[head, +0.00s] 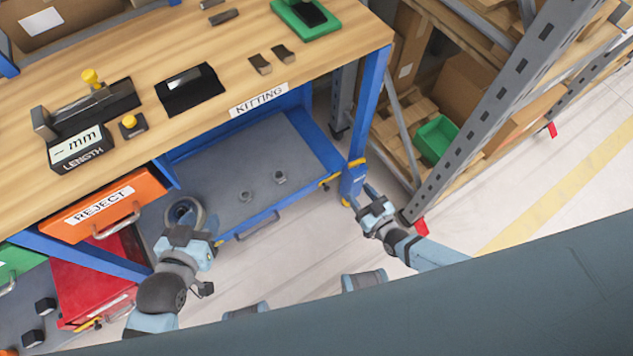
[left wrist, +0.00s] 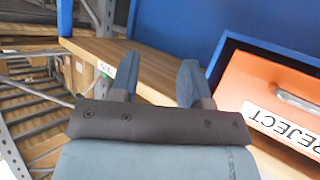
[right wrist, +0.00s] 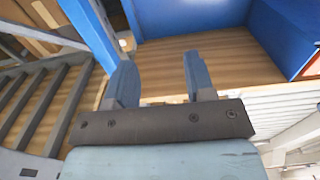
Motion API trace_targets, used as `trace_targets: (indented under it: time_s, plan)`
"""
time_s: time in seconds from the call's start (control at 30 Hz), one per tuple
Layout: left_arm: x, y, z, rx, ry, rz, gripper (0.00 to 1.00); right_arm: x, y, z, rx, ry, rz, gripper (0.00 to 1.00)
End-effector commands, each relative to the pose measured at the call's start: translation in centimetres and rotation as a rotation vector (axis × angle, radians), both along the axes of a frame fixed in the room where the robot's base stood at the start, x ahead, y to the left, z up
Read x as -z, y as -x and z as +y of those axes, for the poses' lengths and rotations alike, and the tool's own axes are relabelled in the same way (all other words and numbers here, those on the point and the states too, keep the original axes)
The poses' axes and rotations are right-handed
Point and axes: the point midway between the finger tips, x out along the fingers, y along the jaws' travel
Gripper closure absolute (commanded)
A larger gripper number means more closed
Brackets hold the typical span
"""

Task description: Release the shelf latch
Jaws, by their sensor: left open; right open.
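A small yellow latch piece (head: 325,186) shows at the shelf's right front corner. Yellow parts (head: 357,163) also show on the blue right leg. My right gripper (head: 360,197) is open and empty beside the foot of that leg, right of the shelf; I cannot tell whether it touches. My left gripper (head: 190,232) is open at the shelf's left front corner and hides part of it. Its fingers (left wrist: 152,75) are empty in the left wrist view.
An orange REJECT drawer (head: 105,212) and a red cabinet (head: 95,280) stand left. A round ring-like item (head: 185,212) and two small nuts (head: 262,186) lie on the shelf. Grey racking (head: 480,110) with a green bin (head: 436,138) stands close on the right.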

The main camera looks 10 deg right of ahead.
Motion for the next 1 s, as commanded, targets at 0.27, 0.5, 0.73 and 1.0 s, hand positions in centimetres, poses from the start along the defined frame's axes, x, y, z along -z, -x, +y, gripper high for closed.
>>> trace_targets:
  time_s: [0.27, 0.5, 0.73, 1.0]
  plan:
    - [3.4, -1.7, -2.6, 0.071, 0.091, -0.143, 0.57, 12.9, 0.2, -0.1, 0.000, 0.000, 0.001, 0.51]
    - [4.0, -1.4, -4.3, 0.139, 0.162, -0.247, 0.57, 20.8, 0.2, -0.1, 0.000, 0.000, 0.000, 0.51]
    - [3.7, -0.8, -5.0, 0.174, 0.197, -0.294, 0.57, 23.8, 0.2, -0.1, 0.000, 0.000, 0.000, 0.51]
    - [3.4, -1.1, -4.8, 0.186, 0.173, -0.342, 0.57, 24.0, -2.0, 0.7, 0.000, -0.002, -0.002, 0.51]
